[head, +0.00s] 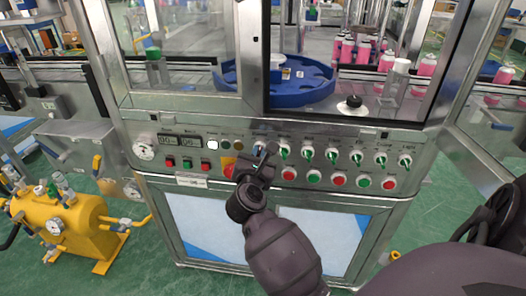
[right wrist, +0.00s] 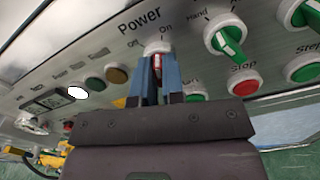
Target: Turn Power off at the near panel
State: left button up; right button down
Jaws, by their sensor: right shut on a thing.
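The near panel (head: 222,169) is a grey metal strip with a row of switches and buttons on the machine's front. The Power switch (right wrist: 157,47) has a pale round collar and a red handle, under the label "Power" with "Off" on its left and "On" on its right. My right gripper (right wrist: 158,75) is shut with its blue fingers on either side of the switch handle. In the head view, my right gripper (head: 266,153) reaches up to the panel and hides most of this switch. The fingers cover much of the handle, so I cannot tell its exact setting. My left gripper is not seen.
Several green selector switches (head: 332,155) stand close to the right of my gripper, above green and red buttons (head: 337,180). An emergency stop (head: 229,171) on a yellow plate sits just left. A yellow tank (head: 72,229) stands on the floor at left.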

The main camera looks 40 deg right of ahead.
jog(key=shift+r+n+p, duration=0.15)
jog(key=shift+n+p, duration=3.3)
jog(key=shift+n, duration=1.15)
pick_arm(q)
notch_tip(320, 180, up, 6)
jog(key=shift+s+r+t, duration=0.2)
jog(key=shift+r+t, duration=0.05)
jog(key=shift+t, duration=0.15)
pick_arm(e)
jog(key=shift+f, duration=0.2)
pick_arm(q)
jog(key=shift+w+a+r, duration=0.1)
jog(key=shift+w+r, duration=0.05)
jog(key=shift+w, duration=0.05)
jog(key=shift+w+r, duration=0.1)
pick_arm(e)
jog(key=c, duration=1.2)
grip_release()
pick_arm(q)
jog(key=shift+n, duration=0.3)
pick_arm(e)
jog(key=shift+a, duration=0.2)
